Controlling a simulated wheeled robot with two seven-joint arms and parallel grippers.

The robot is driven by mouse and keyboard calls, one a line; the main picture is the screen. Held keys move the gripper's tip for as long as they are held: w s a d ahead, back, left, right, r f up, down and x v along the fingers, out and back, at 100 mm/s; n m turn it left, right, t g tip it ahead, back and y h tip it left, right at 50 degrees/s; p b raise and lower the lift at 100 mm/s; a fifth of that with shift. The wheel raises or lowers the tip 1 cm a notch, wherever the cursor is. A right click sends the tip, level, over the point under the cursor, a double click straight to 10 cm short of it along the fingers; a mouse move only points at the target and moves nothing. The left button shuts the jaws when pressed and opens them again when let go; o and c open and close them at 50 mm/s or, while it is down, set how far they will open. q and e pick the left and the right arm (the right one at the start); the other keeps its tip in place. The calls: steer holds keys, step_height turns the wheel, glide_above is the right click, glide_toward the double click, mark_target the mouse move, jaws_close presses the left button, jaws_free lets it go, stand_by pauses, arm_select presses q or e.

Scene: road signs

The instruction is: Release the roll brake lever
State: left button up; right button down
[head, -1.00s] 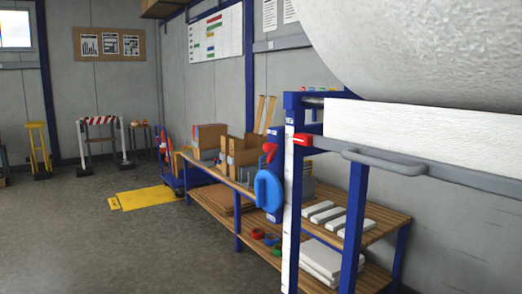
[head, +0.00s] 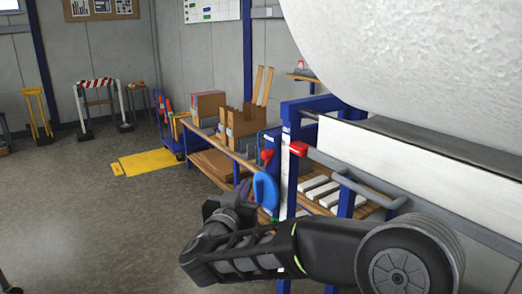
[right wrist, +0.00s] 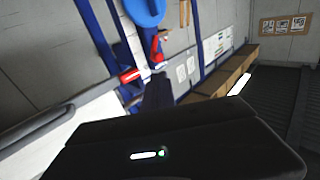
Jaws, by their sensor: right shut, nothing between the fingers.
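The roll brake lever (head: 298,148) is a red grip on the end of a grey bar, at the front corner of the blue roll stand (head: 290,128) in the head view. A red grip also shows in the right wrist view (right wrist: 130,76), in a tilted picture. The large white roll (head: 430,45) hangs above the lever. My right gripper (head: 244,190) is shut and empty, lower and to the left of the lever, and appears apart from it. In the right wrist view its dark body and finger (right wrist: 158,92) show. My left gripper is not in view.
A grey handle bar (head: 370,190) juts from the stand. The floor at left is open, with a yellow plate (head: 155,162).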

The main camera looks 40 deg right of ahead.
mark_target(264, 156)
steer(key=shift+s+d+r, duration=0.1)
steer(key=shift+r, duration=0.1)
steer(key=p+x, duration=0.3)
steer(key=x, duration=0.9)
steer(key=shift+d+r, duration=0.1)
steer(key=shift+d, duration=0.25)
steer(key=shift+x, duration=0.75)
